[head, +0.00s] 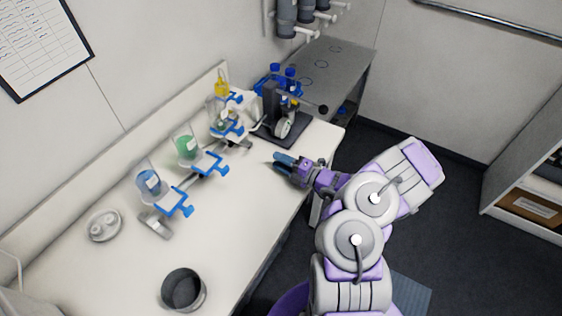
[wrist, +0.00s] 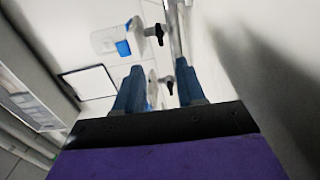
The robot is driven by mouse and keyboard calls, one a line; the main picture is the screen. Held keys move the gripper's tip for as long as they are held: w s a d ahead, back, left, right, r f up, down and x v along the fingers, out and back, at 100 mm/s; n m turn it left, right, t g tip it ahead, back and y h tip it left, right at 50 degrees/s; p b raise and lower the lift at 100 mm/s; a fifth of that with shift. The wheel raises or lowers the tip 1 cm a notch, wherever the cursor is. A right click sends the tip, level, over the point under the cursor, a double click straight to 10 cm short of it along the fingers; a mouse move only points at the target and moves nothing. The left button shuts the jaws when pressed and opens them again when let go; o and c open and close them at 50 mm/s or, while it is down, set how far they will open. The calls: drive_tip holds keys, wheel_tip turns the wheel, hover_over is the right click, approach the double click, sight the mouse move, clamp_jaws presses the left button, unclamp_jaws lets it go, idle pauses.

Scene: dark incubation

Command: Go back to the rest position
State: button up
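My gripper (head: 279,162) is over the right edge of the white bench (head: 232,218) in the head view, at the end of my purple and grey arm. Its blue fingers point left, towards the row of clamped flasks. In the wrist view my gripper (wrist: 161,80) shows two blue fingers spread apart, with no object held between them. The gripper is open and empty.
Flasks with blue (head: 149,183), green (head: 187,147) and yellow (head: 222,88) contents stand along the bench with blue clamps. A dark instrument (head: 272,108) stands beyond my gripper. A dark round pot (head: 183,289) is at the front. The bench between is clear.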

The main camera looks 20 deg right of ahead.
idle(0.3)
drive_tip(key=a+r+n+g+y, duration=0.3)
drive_tip(key=a+r+n+y, duration=0.1)
drive_tip(key=a+r+n, duration=0.45)
drive_tip(key=s+a+r+n+g, duration=1.25)
drive_tip(key=s+a+n, duration=0.35)
drive_tip(key=n, duration=0.3)
drive_tip(key=s+d+n+g+h, duration=0.25)
drive_tip(key=s+n+h, duration=0.45)
drive_tip(key=s+n, duration=0.6)
drive_tip(key=s+d+n+t+h, duration=0.1)
drive_tip(key=s+d+n+h, duration=0.5)
drive_tip(key=s+d, duration=0.3)
drive_tip(key=shift+s+d+r+t+h+b, duration=0.3)
drive_tip(key=shift+s+d+r+h+b, duration=0.05)
drive_tip(key=shift+d+h, duration=0.5)
